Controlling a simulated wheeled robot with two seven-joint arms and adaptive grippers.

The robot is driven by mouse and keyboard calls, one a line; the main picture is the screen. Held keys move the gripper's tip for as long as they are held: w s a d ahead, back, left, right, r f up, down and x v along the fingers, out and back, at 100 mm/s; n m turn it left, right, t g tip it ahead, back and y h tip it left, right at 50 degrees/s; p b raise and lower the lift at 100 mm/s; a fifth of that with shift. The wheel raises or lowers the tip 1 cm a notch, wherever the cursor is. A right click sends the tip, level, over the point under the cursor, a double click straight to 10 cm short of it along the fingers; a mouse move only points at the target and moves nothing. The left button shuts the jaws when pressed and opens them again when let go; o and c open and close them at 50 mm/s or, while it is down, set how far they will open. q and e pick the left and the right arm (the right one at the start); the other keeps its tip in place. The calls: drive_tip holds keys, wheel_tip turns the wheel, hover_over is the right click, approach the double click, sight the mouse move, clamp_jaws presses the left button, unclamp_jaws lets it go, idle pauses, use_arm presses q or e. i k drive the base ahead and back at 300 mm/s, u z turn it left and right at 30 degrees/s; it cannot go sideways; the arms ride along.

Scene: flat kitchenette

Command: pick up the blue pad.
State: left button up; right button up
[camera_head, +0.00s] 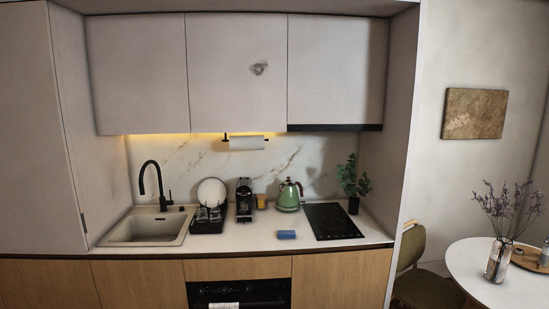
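A small blue pad (286,235) lies on the light kitchen counter (250,241), near its front edge. It is just left of the black cooktop and in front of the green kettle. Neither of my grippers shows in the head view, so their state is hidden.
A green kettle (288,195), black coffee machine (245,200), dish rack (208,219) and sink (150,228) stand along the counter. The black cooktop (332,221) is right of the pad. A chair (420,270) and round table (470,262) stand at right.

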sight(288, 234)
drive_tip(key=z, duration=0.15)
drive_tip(key=i, duration=2.7)
drive_tip(key=u, duration=0.6)
